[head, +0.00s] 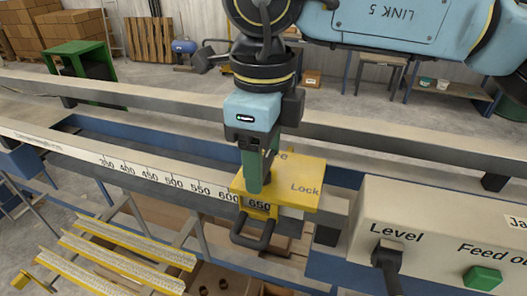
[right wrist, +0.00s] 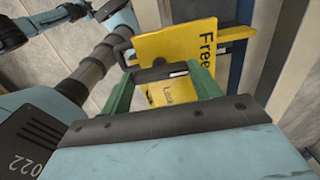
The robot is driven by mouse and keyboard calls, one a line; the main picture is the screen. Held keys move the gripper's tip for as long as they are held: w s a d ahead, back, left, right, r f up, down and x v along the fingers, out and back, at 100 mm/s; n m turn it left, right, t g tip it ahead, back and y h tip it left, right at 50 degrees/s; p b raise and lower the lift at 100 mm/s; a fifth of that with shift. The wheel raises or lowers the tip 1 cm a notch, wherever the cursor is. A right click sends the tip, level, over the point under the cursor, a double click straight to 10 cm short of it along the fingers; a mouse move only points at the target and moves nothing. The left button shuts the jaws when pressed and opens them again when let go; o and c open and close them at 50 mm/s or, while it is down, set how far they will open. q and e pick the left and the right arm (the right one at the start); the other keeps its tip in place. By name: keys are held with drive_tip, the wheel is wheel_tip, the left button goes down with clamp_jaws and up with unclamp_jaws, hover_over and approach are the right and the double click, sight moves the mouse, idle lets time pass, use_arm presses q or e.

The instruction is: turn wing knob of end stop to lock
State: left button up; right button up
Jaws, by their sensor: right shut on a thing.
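The yellow end stop (head: 303,172) sits on the rail by the 650 mark, with "Lock" readable on its right top in the head view. My right gripper (head: 258,185) points down onto its left part, and its green fingers cover the wing knob in that view. In the right wrist view, the right gripper (right wrist: 163,74) has its fingers on either side of the dark wing knob (right wrist: 158,75), which carries a white mark, and is shut on it. The end stop's yellow plate (right wrist: 173,42) shows "Free" and part of "Lock" there. My left gripper is not visible.
A black loop handle (head: 252,238) hangs at the end stop's front. A scale (head: 150,172) runs left along the rail. A beige control box (head: 430,235) with a dark lever and green button (head: 482,277) stands right. Yellow-edged slats (head: 125,262) lie lower left.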

drive_tip(key=shift+f+m+b, duration=0.1)
drive_tip(key=shift+m+b, duration=0.5)
drive_tip(key=shift+b, duration=0.4)
drive_tip(key=m+b, duration=0.3)
drive_tip(key=shift+b, duration=0.35)
drive_tip(key=m+b, duration=0.3)
drive_tip(key=m, duration=0.1)
drive_tip(key=shift+m, duration=0.4)
drive_tip(key=m+b, duration=0.3)
drive_tip(key=m, duration=0.1)
drive_tip(key=shift+m, duration=0.3)
drive_tip(key=m+b, duration=0.2)
drive_tip(key=m, duration=0.2)
drive_tip(key=shift+r+m, duration=0.2)
drive_tip(key=shift+m, duration=0.1)
drive_tip(key=o, duration=1)
